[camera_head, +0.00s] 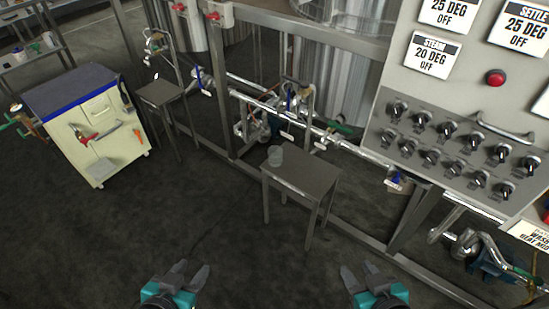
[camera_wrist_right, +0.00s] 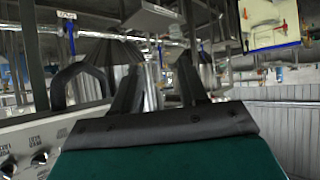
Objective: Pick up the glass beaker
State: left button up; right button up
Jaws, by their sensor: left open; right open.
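The glass beaker (camera_head: 275,156) is small and clear and stands upright on a small dark metal table (camera_head: 303,176) in the middle of the head view. My left gripper (camera_head: 190,273) is open and empty at the bottom of the head view, well in front of the table and to its left. My right gripper (camera_head: 359,274) is open and empty at the bottom, to the right of the table's front legs. Both are apart from the beaker. In the right wrist view my right gripper (camera_wrist_right: 157,82) shows with its fingers apart; I cannot make out the beaker there.
A control panel (camera_head: 447,135) with rows of knobs stands at the right. Pipes and a metal frame (camera_head: 370,203) run behind the small table. A cream cabinet (camera_head: 105,150) and another small table (camera_head: 158,92) are at the left. The floor (camera_head: 190,215) in front is clear.

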aim_at(276, 152)
jog(key=i+j, duration=0.25)
jog(key=i, duration=0.25)
jog(key=i+j, duration=0.25)
jog(key=i, duration=0.3)
jog(key=i+j+z, duration=0.1)
jog(key=i+j, duration=0.15)
jog(key=i, duration=0.25)
